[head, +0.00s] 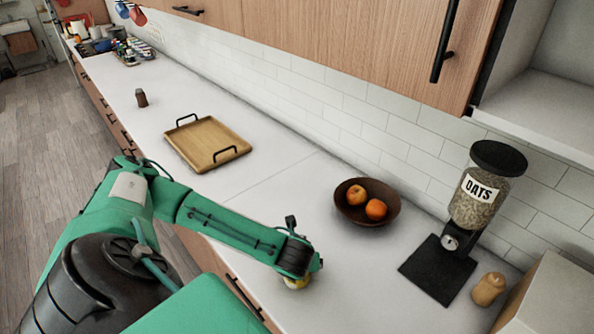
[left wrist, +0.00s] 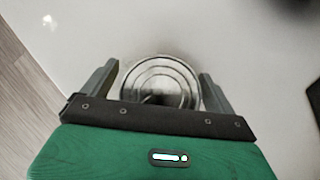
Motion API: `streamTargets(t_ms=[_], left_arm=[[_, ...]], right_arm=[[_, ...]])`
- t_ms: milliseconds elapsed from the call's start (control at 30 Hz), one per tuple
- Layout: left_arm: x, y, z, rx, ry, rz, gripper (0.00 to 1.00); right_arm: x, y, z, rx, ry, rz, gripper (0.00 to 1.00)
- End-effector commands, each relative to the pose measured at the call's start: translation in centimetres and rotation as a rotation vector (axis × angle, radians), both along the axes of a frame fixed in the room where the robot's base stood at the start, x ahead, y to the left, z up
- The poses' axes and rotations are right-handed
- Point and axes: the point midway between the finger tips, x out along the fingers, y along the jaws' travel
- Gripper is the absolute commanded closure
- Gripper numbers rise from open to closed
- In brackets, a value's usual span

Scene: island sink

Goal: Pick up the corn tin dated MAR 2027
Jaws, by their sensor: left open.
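A tin (head: 296,284) stands on the white counter near its front edge, mostly hidden under my left gripper in the head view; a little of its yellowish side shows. In the left wrist view the round, ringed metal lid of the tin (left wrist: 160,75) lies between the two fingers. My left gripper (left wrist: 158,82) is open, with one finger on each side of the tin; I cannot tell whether either finger touches it. The left gripper (head: 298,270) points down in the head view. No label or date on the tin is readable. My right gripper is not in view.
A brown bowl (head: 350,211) with orange fruit stands behind the gripper. An oats dispenser (head: 481,188) on a black base (head: 424,274) and a small wooden jar (head: 489,289) are to the right. A wooden tray (head: 190,150) lies farther left. Counter around the tin is clear.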

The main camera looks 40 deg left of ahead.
Motion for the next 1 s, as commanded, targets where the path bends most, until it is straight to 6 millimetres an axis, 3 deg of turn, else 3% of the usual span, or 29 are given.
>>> streamTargets(t_ms=[167,467,767,1000], left_arm=[[0.0,0.0,0.0,-0.001,-0.001,0.000,0.09],[0.0,0.0,0.0,-0.001,-0.001,0.000,0.68],[0.1,0.0,0.2,0.000,-0.003,-0.001,0.69],[0.1,0.0,2.4,-0.001,-0.006,0.000,0.69]], right_arm=[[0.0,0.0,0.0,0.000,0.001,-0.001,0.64],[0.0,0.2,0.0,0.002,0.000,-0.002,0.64],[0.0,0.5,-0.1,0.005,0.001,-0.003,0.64],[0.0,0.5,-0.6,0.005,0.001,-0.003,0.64]])
